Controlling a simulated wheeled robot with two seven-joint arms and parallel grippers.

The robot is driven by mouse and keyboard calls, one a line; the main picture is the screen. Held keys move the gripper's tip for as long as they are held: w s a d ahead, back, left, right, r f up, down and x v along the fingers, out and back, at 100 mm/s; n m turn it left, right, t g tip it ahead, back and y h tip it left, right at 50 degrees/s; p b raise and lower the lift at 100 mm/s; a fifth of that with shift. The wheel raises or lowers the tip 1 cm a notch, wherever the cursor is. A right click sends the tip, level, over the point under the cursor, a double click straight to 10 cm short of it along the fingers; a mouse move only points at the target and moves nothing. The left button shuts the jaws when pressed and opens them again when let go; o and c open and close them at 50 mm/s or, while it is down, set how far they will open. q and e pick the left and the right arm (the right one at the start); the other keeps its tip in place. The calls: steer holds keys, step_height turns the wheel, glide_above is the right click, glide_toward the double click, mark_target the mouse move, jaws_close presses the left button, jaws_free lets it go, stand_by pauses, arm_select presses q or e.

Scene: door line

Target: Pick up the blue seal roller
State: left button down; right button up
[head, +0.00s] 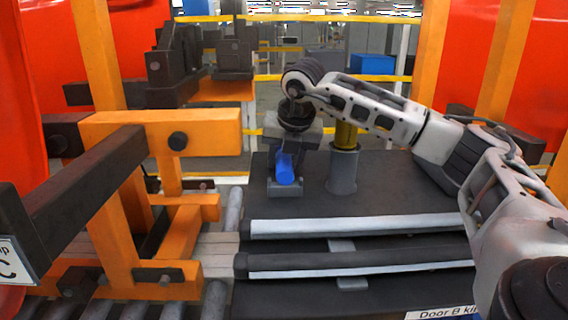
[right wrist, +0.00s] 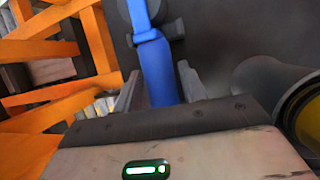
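The blue seal roller (head: 285,170) is at the left part of the dark shelf top, by a small grey stand (head: 285,188). My right gripper (head: 287,150) points down over it, and its body hides the roller's upper part. In the right wrist view the blue roller (right wrist: 158,70) runs between the two fingers of my right gripper (right wrist: 160,80). The fingers are spread, with a narrow gap showing at the right one; I see no clear grip. My left gripper is not in view.
A grey cylinder with a yellow upper part (head: 343,170) stands close to the right of the roller. An orange frame with dark bars (head: 160,130) stands to the left. The dark shelf top (head: 400,190) is clear on the right. A blue box (head: 373,65) is far behind.

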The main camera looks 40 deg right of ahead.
mark_target(285, 156)
steer(key=c, duration=0.7)
steer(key=shift+r, duration=0.2)
step_height(285, 156, up, 9)
steer(key=shift+r, duration=0.4)
